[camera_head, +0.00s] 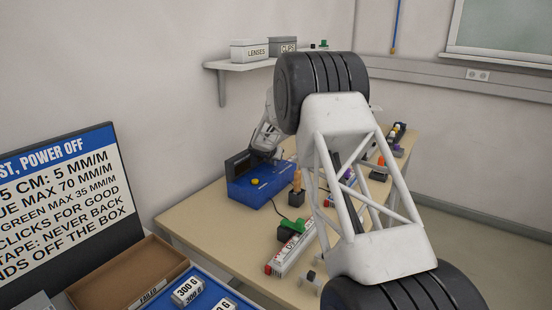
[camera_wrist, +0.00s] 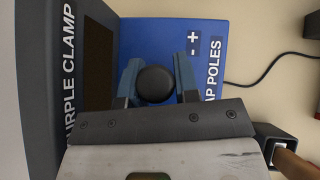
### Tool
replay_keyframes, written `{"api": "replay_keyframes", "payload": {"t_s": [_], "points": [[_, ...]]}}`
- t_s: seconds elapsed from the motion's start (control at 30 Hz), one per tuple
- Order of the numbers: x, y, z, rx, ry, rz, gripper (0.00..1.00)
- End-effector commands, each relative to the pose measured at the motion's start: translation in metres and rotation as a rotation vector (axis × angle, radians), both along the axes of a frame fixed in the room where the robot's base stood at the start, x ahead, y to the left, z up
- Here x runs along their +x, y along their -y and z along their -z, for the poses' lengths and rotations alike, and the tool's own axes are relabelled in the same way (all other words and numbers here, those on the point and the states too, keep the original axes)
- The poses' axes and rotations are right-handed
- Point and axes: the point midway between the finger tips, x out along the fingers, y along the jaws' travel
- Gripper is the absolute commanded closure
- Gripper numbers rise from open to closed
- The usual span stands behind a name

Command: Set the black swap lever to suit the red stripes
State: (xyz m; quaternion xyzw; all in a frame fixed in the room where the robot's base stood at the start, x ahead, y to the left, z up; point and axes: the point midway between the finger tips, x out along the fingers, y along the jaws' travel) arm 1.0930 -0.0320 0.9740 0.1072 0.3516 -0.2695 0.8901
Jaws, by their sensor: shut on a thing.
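The black round knob of the swap lever (camera_wrist: 155,86) stands on a blue box, which also shows in the head view (camera_head: 262,190). My gripper (camera_wrist: 156,74) has its two blue-grey fingers on either side of the knob, shut on it. Plus and minus marks and the partly covered lettering "AP POLES" (camera_wrist: 214,74) lie to its right. The knob is seen from above, so I cannot tell which way the lever leans. In the head view my gripper reaches over the blue box from behind, and the lever is hidden. I cannot make out any red stripes.
A yellow button (camera_head: 254,181) is on the blue box. A dark upright panel (camera_wrist: 55,90) with "PURPLE CLAMP" lettering stands close left of my gripper. A white rail (camera_head: 291,252) and a green-topped block (camera_head: 291,227) are on the table. My arm hides the table's middle.

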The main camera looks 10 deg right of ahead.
Motion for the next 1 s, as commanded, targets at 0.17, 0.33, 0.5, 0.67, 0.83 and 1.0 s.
{"api": "replay_keyframes", "payload": {"t_s": [0.17, 0.33, 0.5, 0.67, 0.83, 1.0], "points": [[-0.003, -0.003, 0.001, -0.051, 0.048, -0.001, 1.0], [-0.005, -0.005, 0.001, -0.098, 0.096, -0.002, 1.0], [-0.007, -0.007, 0.001, -0.146, 0.144, -0.002, 1.0], [-0.009, -0.009, 0.002, -0.194, 0.191, -0.002, 1.0], [-0.011, -0.011, 0.003, -0.242, 0.24, -0.002, 1.0], [-0.012, -0.013, 0.004, -0.281, 0.28, -0.002, 1.0]]}}
